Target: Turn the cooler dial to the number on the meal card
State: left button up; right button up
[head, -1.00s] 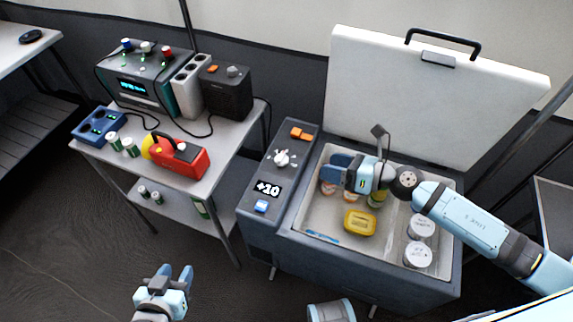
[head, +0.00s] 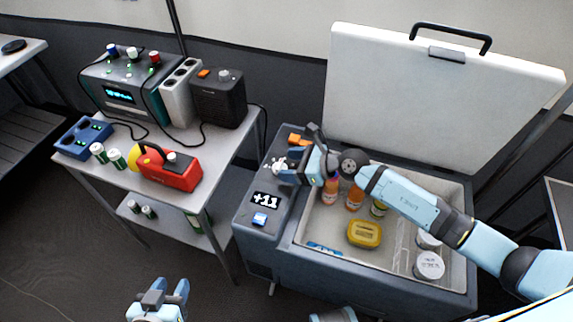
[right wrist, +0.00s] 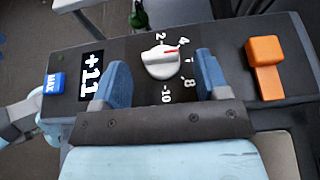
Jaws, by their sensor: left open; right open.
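The cooler (head: 380,274) stands open, with a control panel (head: 250,238) along its left side. The white dial (right wrist: 158,64) has a red pointer mark directed near the 4 on its printed scale. The display (right wrist: 91,76) reads +11, also in the head view (head: 265,200). My right gripper (right wrist: 161,78) is open, one blue finger on each side of the dial; I cannot tell whether they touch it. My left gripper (head: 165,290) is open and empty at the bottom of the head view. I cannot make out a meal card.
A blue MAX button (right wrist: 53,83) and an orange switch (right wrist: 265,65) flank the dial. The raised lid (head: 430,100) stands behind. Bottles, a yellow tub (head: 364,234) and white-lidded tubs (head: 429,265) sit inside. A metal cart (head: 224,165) with devices stands left.

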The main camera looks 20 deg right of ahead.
jog(key=shift+w+a+f, duration=0.25)
jog(key=shift+w+a, duration=0.15)
jog(key=shift+a, duration=0.15)
jog(key=c, duration=0.9)
